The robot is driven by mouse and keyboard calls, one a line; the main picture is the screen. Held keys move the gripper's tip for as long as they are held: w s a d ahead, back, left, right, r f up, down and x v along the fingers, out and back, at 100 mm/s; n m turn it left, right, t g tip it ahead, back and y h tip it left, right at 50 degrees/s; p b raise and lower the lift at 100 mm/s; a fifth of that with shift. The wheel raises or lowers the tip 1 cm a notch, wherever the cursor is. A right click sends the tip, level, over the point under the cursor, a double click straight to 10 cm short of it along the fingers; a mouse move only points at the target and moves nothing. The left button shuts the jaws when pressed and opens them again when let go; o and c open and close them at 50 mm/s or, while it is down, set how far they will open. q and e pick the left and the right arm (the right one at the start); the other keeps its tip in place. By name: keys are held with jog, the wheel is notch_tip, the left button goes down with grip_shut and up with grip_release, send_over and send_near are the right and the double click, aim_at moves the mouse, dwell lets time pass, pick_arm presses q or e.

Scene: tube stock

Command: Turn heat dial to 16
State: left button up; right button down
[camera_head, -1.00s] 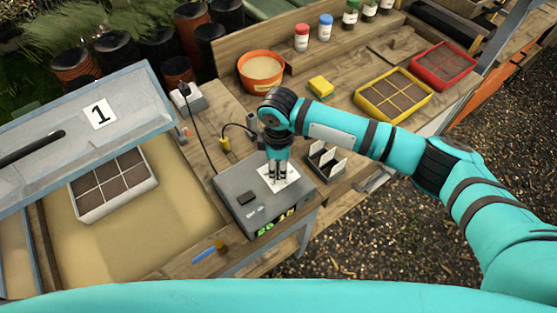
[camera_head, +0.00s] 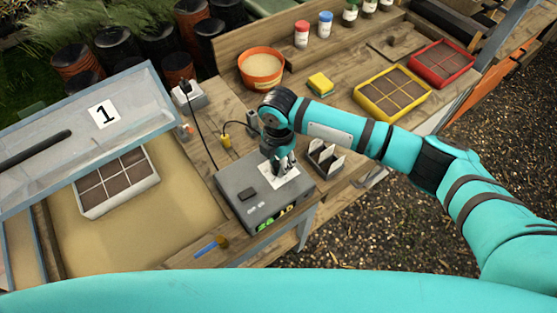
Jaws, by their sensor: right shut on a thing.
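The grey control box (camera_head: 237,198) sits at the front of the wooden bench, with a white dial plate (camera_head: 268,178) on its top. My right gripper (camera_head: 284,169) points down over this plate and is shut on the heat dial, which its fingers hide. A green lit display (camera_head: 268,222) is on the box's front face; its digits are too small to read surely. My left gripper is not in view.
A cold frame with a lid marked 1 (camera_head: 104,114) stands at the left. A small holder with white cards (camera_head: 325,158) is close right of the box. A yellow tray (camera_head: 357,101), a sponge (camera_head: 320,84) and an orange pot (camera_head: 261,70) are farther back.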

aim_at(278, 164)
jog(key=shift+n, duration=0.5)
jog(key=shift+w, duration=0.1)
jog(key=c, duration=1)
grip_release()
notch_tip(278, 164, up, 12)
jog(key=shift+r, duration=0.1)
